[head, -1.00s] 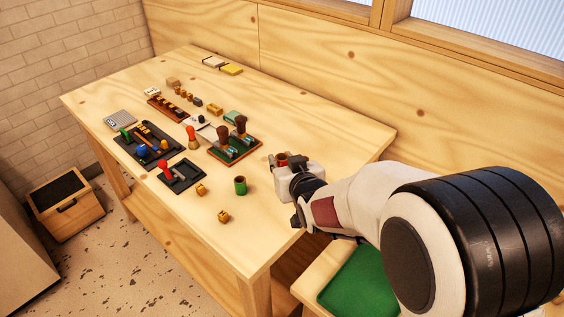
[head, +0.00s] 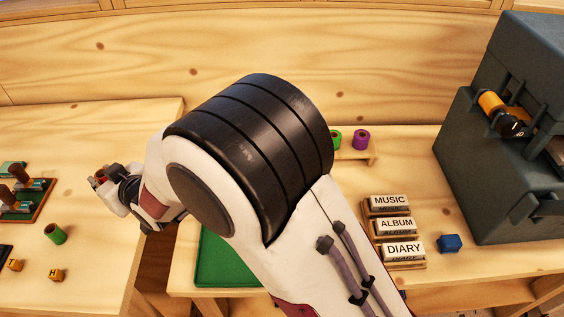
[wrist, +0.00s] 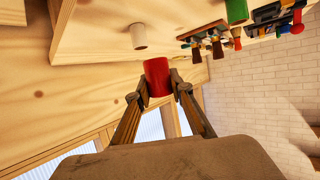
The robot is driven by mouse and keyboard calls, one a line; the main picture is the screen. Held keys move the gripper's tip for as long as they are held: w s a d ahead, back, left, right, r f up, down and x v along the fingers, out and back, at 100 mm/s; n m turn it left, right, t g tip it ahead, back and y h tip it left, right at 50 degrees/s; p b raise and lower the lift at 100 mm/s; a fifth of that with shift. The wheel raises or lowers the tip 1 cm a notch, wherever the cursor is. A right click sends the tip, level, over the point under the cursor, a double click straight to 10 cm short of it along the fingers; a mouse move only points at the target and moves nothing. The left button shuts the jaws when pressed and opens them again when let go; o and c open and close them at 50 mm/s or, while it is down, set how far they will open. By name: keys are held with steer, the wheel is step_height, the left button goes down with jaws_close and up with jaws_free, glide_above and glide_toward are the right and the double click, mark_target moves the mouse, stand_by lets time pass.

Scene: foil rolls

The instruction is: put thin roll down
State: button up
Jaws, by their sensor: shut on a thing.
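My gripper (wrist: 160,92) is shut on a red roll (wrist: 157,77), which sits between the two fingertips in the wrist view. In the head view my gripper (head: 112,184) is at the right end of the left table (head: 85,120), and only a small part of the red roll (head: 100,176) shows behind it. Whether the roll touches the tabletop cannot be told. A pale cylinder (wrist: 138,36) stands apart from the roll in the wrist view. On a small wooden stand (head: 356,155) are a green roll (head: 336,139) and a purple roll (head: 361,139).
A green roll (head: 55,234) and yellow blocks (head: 56,274) are on the left table. A green tray (head: 226,262) lies on the right table, beside labelled stamps (head: 397,227), a blue block (head: 450,243) and a dark machine (head: 490,140). A gap separates the tables.

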steer(key=w+d+m+t+h, duration=0.2)
steer(key=w+d, duration=0.4)
steer(key=d, duration=0.6)
steer(key=w+d+m+t+h, duration=0.2)
steer(key=w+d, duration=0.4)
steer(key=d, duration=0.5)
steer(key=m+t+h, duration=0.2)
steer(key=m+h, duration=0.5)
glide_above(403, 170)
step_height(403, 170, down, 13)
steer(key=shift+a+f, duration=0.1)
steer(key=shift+f, duration=0.05)
steer(key=shift+f, duration=3.05)
steer(key=shift+f, duration=1.9)
